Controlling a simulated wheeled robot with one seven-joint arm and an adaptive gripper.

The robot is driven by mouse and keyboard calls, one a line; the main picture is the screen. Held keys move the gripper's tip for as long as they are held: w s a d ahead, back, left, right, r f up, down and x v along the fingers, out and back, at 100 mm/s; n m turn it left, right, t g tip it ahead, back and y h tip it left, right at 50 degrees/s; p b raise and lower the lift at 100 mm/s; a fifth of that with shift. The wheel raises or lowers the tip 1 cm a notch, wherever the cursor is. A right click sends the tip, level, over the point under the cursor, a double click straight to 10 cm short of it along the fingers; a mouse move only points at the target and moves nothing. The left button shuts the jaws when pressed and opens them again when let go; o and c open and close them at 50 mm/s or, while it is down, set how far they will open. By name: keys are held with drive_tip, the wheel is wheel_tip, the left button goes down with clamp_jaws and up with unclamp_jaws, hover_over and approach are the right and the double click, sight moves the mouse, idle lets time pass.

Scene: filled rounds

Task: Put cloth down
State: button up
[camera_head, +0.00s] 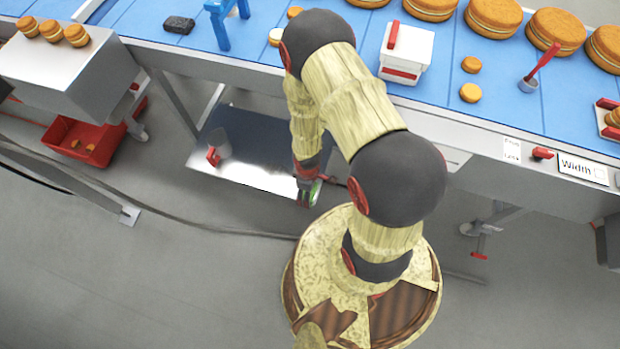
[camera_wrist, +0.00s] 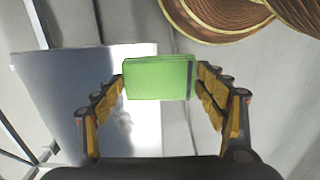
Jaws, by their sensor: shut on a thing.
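In the wrist view a green folded cloth (camera_wrist: 158,78) with a dark stripe at one end sits between the two fingers of my gripper (camera_wrist: 160,85). The fingers are shut on it from both sides. In the head view my gripper (camera_head: 309,192) hangs low beside the front of the blue conveyor, with a bit of green cloth (camera_head: 316,190) showing at its tip. It is near the right end of a low metal shelf (camera_head: 262,172). My arm hides part of that area, and I cannot tell the cloth's height over the shelf or floor.
The blue conveyor (camera_head: 270,15) above holds large filled rounds (camera_head: 494,14), a white box (camera_head: 405,50) and a dark block (camera_head: 179,25). A red crate (camera_head: 85,140) is at left. A cable (camera_head: 170,215) crosses the floor.

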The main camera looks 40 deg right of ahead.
drive_tip(key=w+d+f, duration=0.2)
drive_tip(key=w+d+f+b, duration=0.1)
drive_tip(key=w+d+f, duration=0.1)
drive_tip(key=w+f, duration=0.1)
drive_tip(key=w+d+f+b, duration=0.1)
drive_tip(key=w+d+f, duration=0.1)
drive_tip(key=f, duration=0.1)
drive_tip(key=shift+w, duration=0.35)
drive_tip(key=shift+f+b, duration=1.05)
drive_tip(key=shift+f, duration=0.5)
drive_tip(key=shift+f, duration=0.1)
drive_tip(key=shift+f, duration=0.15)
drive_tip(key=o, duration=1.1)
wheel_tip(320, 180, up, 12)
drive_tip(key=p, duration=0.7)
drive_tip(key=shift+r, duration=0.25)
